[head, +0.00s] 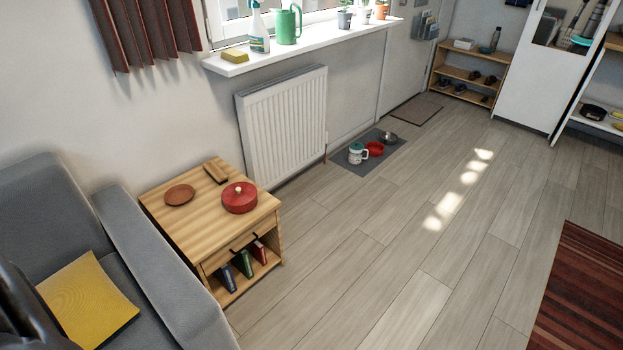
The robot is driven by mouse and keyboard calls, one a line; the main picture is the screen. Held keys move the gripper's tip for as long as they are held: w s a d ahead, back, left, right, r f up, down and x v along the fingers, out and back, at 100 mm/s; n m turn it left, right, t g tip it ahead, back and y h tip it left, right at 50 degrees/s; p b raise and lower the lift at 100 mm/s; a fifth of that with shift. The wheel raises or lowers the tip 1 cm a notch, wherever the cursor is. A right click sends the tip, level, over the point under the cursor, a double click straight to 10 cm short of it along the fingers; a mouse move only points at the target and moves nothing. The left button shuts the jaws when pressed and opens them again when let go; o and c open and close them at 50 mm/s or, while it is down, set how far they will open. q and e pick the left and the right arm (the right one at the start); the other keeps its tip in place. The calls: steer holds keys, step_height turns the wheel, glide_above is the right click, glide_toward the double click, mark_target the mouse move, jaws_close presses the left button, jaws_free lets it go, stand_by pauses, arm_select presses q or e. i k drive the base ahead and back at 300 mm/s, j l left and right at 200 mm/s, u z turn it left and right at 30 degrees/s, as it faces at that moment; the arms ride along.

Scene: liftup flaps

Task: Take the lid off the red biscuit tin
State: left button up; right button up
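The red biscuit tin (239,199) is round and low, with a small pale knob on top. Its lid (239,190) appears to be on it. The tin stands on a wooden side table (218,225), near the table's right side. Neither of my grippers is in view, and nothing touches the tin.
A brown round dish (179,194) and a small wooden block (215,171) share the tabletop. A grey sofa (130,240) with a yellow cushion (88,300) stands left, a white radiator (285,125) behind.

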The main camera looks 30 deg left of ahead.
mark_target(236, 193)
steer(key=i+l+u, duration=0.1)
steer(key=i+u, duration=0.15)
steer(key=i, duration=0.2)
steer(key=i+l+u, duration=0.2)
steer(key=i, duration=0.25)
steer(key=i+l+u, duration=0.25)
steer(key=i, duration=0.2)
steer(key=i+u, duration=0.15)
steer(key=u, duration=0.3)
steer(key=i+u, duration=0.2)
steer(key=u, duration=0.25)
steer(key=i+u, duration=0.15)
steer(key=u, duration=0.25)
steer(key=i+l+u, duration=0.1)
steer(key=u, duration=0.35)
steer(key=l, duration=0.1)
